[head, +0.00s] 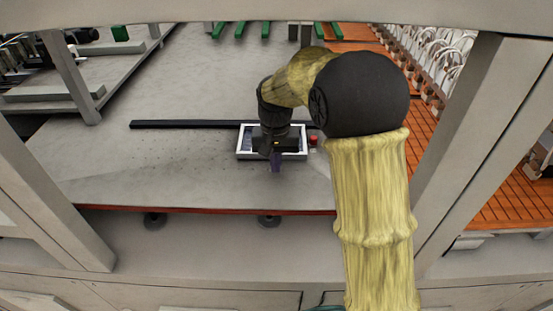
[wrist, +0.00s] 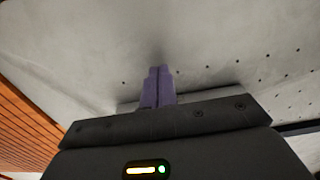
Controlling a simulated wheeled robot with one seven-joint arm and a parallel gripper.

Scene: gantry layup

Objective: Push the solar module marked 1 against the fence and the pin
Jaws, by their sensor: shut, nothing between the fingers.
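The solar module (head: 246,142), a dark panel in a pale frame, lies flat on the grey table. My gripper hides its middle, and no number can be read on it. The fence (head: 180,124) is a long black bar along the module's far side. I cannot tell whether the two touch. The pin (head: 313,140) is red and stands close by the module's right edge; contact cannot be judged. My gripper (head: 276,164) points down with its purple fingers shut and empty, at the module's near edge. The fingers also show in the wrist view (wrist: 158,88).
The grey table (head: 110,165) is clear to the left and in front, with small holes in its top. Its front edge (head: 200,209) is red-brown. Grey gantry posts (head: 470,120) stand on both sides. Orange slatted decking (head: 505,200) lies at the right.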

